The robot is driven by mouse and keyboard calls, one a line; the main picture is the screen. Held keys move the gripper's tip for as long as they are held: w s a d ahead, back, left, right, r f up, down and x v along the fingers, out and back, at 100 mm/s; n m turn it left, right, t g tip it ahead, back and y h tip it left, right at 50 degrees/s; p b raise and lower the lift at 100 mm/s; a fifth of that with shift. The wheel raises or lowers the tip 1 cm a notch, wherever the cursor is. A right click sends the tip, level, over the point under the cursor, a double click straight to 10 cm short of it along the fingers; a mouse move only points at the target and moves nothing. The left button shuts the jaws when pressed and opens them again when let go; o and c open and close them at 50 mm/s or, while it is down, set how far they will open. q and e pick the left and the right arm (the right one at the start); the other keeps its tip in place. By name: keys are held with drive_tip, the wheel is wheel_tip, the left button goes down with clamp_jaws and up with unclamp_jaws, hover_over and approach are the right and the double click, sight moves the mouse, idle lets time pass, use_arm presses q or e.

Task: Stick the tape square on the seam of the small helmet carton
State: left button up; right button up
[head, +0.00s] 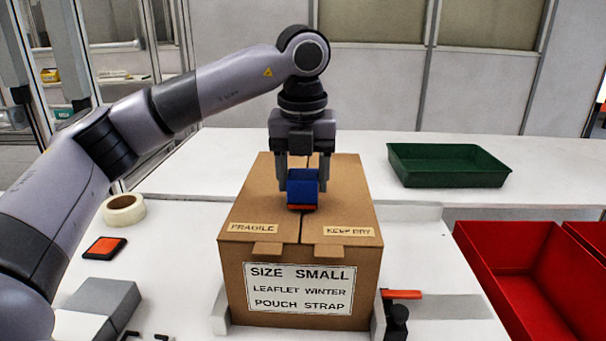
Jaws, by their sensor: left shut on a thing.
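The small helmet carton (240,265) stands closed in the middle of the table, its label reading SIZE SMALL. Its top seam (301,230) runs from front to back between two flaps marked FRAGILE and KEEP DRY. My left gripper (303,174) points down over the carton top and is shut on a blue block (303,188) with an orange-red lower edge. The block is in line with the seam and hides part of it. I cannot tell whether it touches the cardboard, or whether the orange-red edge is the tape square. My right gripper is not in view.
A dark pad with an orange face (105,247) and a tape roll (124,209) lie left of the carton. A grey box (103,299) is at front left. A green tray (447,166) is at back right, red bins (500,262) at right. An orange-handled clamp (401,294) stands by the carton's right front corner.

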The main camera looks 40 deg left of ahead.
use_arm(q)
drive_tip(key=shift+f, duration=0.25)
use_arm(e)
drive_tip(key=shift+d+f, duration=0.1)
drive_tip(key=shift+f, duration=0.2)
use_arm(q)
drive_tip(key=shift+f+b, duration=0.35)
drive_tip(key=shift+b, duration=0.05)
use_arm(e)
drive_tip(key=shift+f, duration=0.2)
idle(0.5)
use_arm(q)
wheel_tip(320, 180, up, 3)
drive_tip(key=shift+f+p, duration=0.2)
drive_tip(key=shift+p, duration=0.85)
wheel_tip(320, 180, up, 2)
drive_tip(key=shift+r+p, duration=0.1)
drive_tip(key=shift+p, duration=0.7)
drive_tip(key=shift+r+p, duration=0.85)
drive_tip(key=shift+r, duration=0.1)
wheel_tip(320, 180, up, 6)
drive_tip(key=p, duration=0.5)
drive_tip(key=shift+r, duration=0.25)
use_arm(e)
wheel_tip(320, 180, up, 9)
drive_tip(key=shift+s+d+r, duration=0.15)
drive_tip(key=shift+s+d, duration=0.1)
use_arm(q)
drive_tip(key=shift+f, duration=0.15)
